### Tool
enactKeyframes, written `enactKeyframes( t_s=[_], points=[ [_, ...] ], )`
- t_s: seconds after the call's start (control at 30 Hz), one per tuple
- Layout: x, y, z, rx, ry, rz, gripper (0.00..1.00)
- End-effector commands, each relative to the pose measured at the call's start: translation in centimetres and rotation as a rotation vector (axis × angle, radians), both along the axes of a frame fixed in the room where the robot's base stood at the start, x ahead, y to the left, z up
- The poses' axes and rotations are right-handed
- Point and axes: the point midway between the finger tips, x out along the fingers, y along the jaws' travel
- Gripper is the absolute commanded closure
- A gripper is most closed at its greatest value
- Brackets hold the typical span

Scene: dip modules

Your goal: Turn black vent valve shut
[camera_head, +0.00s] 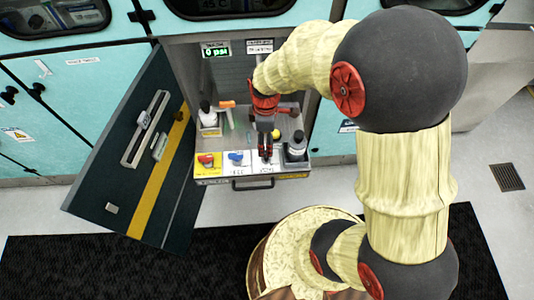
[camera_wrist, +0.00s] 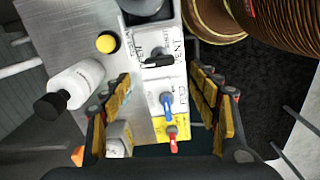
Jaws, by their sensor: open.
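The black vent valve (camera_wrist: 158,61) has a black lever handle lying crosswise over a white panel marked VENT, in the upper middle of the wrist view. My gripper (camera_wrist: 160,77) is open, with one finger on each side of the valve panel. Nothing is held between its fingers. In the head view my gripper (camera_head: 266,152) points down over the right white panel and hides most of the black valve. Whether the fingers touch the handle cannot be told.
A blue valve (camera_wrist: 167,105) and a red valve (camera_wrist: 173,140) line up beside the black one. A yellow button (camera_wrist: 106,43) and a white bottle (camera_wrist: 78,84) stand close by. A dark-capped bottle (camera_head: 297,147) stands right of my gripper. The cabinet door (camera_head: 130,150) hangs open at left.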

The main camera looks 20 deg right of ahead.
Motion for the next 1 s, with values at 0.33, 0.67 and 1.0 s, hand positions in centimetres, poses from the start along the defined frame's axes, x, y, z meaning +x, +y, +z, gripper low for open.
enactKeyframes(
  t_s=[0.33, 0.67, 1.0],
  points=[
    [0.0, 0.0, -2.1, 0.0, -0.003, 0.124, 0.39],
    [0.0, 0.0, -6.9, 0.001, -0.004, 0.122, 0.39],
    [0.0, 0.0, -7.9, 0.0, -0.005, 0.121, 0.39]
  ],
)
